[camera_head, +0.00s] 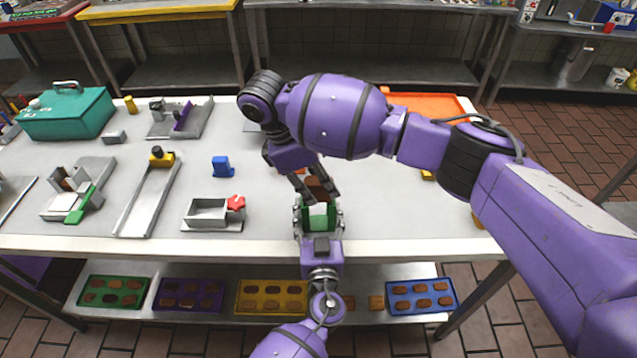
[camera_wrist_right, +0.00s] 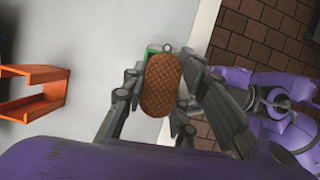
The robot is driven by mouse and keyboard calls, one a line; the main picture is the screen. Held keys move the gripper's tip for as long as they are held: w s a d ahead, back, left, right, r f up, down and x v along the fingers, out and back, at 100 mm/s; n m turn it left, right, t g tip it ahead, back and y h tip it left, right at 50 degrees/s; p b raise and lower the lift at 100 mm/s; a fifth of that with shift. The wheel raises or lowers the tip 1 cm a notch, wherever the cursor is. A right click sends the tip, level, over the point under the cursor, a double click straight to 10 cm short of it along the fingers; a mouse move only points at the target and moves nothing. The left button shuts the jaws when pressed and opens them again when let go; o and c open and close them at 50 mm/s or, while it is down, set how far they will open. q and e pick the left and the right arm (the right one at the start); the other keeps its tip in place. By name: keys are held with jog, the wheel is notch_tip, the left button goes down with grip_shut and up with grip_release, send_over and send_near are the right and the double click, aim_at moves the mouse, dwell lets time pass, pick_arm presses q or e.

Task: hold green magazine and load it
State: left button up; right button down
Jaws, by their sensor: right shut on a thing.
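The green magazine (camera_head: 333,212) is near the front edge of the table in the head view, with a pale inside. My left gripper (camera_head: 318,222) reaches in from below, with a finger on each side of the magazine, and appears shut on it. My right gripper (camera_head: 318,192) is just above the magazine and shut on a brown waffle-patterned biscuit (camera_head: 317,186). The biscuit (camera_wrist_right: 172,85) shows large between the fingers in the right wrist view. It hides most of the green magazine (camera_wrist_right: 151,52) there. I cannot tell whether biscuit and magazine touch.
Metal fixtures stand left on the table, including a box with a red knob (camera_head: 207,214) and a long rail (camera_head: 146,205). A blue block (camera_head: 222,167) is nearby. An orange tray (camera_head: 440,103) lies at back right. Trays of biscuits, one blue (camera_head: 421,308), fill the lower shelf.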

jog(key=shift+f, duration=0.55)
jog(key=c, duration=1.3)
grip_release()
jog(key=shift+c, duration=0.2)
pick_arm(q)
jog(key=shift+d, duration=0.1)
pick_arm(e)
jog(key=shift+a, duration=0.15)
jog(key=shift+a+r, duration=0.1)
jog(key=shift+r, duration=0.25)
jog(key=v, duration=1.1)
jog(key=shift+r, duration=0.1)
pick_arm(q)
jog(key=o, duration=1.3)
jog(key=shift+o, duration=0.2)
